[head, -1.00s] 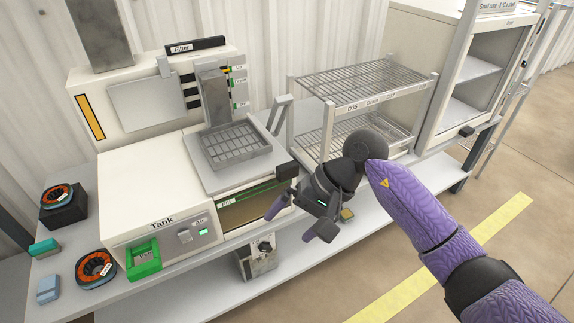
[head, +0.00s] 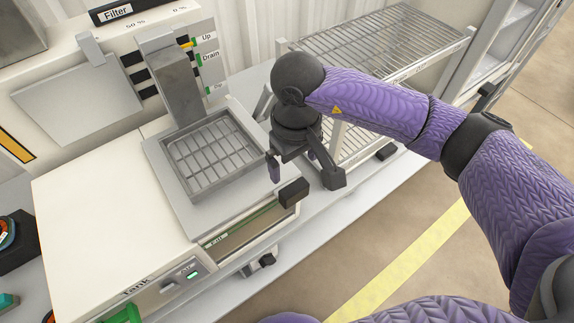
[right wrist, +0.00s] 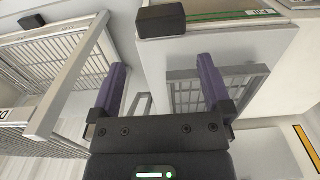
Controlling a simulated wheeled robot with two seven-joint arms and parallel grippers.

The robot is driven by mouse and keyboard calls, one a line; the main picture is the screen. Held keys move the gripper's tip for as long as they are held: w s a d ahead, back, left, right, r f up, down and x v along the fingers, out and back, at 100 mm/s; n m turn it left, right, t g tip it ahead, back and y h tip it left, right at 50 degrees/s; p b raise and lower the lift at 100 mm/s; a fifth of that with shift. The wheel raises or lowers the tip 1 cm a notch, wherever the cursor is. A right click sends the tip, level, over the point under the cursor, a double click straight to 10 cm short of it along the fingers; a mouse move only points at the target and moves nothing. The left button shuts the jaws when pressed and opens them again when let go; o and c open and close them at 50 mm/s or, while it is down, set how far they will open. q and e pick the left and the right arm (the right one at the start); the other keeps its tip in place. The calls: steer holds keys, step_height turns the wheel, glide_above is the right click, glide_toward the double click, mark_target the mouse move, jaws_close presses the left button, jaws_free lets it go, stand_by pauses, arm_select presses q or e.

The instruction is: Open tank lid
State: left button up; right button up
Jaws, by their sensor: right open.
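My left gripper is out of view.
A wire rack (head: 385,40) stands right of the unit, close to my right arm. A grey upright (head: 170,85) and the Filter panel (head: 130,12) stand behind the basket. The floor in front (head: 350,235) is clear.

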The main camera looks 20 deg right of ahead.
mark_target(294, 188)
steer(key=f, duration=0.2)
steer(key=f+b, duration=0.1)
steer(key=f, duration=0.2)
steer(key=f+b, duration=0.1)
steer(key=f, duration=0.2)
steer(key=shift+s, duration=0.3)
steer(key=shift+f, duration=0.5)
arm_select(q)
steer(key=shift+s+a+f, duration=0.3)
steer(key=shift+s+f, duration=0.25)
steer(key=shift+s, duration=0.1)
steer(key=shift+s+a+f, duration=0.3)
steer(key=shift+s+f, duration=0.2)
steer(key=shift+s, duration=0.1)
arm_select(e)
steer(key=c, duration=0.3)
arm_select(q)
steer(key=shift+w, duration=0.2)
arm_select(e)
jaws_close()
